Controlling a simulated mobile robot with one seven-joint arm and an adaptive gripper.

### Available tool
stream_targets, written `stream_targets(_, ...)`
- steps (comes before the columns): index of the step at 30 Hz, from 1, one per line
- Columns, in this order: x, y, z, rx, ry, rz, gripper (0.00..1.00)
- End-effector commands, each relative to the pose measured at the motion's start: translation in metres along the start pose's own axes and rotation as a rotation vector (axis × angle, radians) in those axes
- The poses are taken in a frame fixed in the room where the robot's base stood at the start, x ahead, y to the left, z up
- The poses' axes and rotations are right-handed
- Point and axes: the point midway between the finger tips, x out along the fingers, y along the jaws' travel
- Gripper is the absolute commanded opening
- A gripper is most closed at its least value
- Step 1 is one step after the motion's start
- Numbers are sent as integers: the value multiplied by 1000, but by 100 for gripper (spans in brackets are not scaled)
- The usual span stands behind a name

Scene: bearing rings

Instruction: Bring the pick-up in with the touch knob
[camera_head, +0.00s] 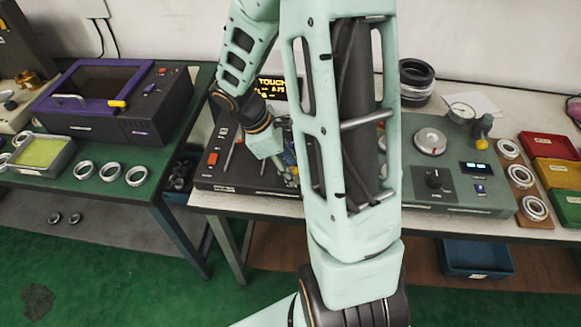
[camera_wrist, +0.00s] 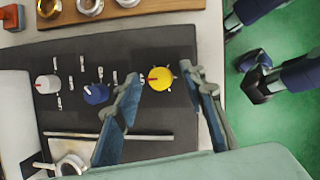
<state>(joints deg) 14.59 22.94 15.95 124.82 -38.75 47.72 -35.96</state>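A dark control unit (camera_head: 232,178) stands on the middle table, partly hidden by my arm. In the wrist view its panel (camera_wrist: 165,55) bears a white knob (camera_wrist: 47,84), a blue knob (camera_wrist: 96,93) and a yellow knob (camera_wrist: 160,78) with a red pointer line. Their labels are too small to read. My gripper (camera_wrist: 162,76) is open, with one finger on each side of the yellow knob; contact cannot be told. A metal rod (camera_wrist: 125,136) lies along the panel near a shiny round part (camera_wrist: 70,165). A display (camera_head: 272,87) reads "TOUCH" and a partly hidden figure.
Rings on a wooden board (camera_wrist: 112,12) lie beside the unit. A grey-green unit (camera_head: 455,190) with a dial stands to the right, near red, yellow and green bins (camera_head: 556,173). A purple-framed machine (camera_head: 110,100) stands on the left table. Green floor lies past the table edge.

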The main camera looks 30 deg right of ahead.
Motion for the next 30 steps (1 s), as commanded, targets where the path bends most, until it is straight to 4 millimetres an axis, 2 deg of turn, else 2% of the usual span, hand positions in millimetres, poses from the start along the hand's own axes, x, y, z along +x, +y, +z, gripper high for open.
stream_targets(8, 2, 0, 0, 0, 0, 0, 38)
stream_targets(19, 2, 0, 0, 0, 0, 1, 0)
stream_targets(30, 1, 1, 0, 49, -2, -19, 0)
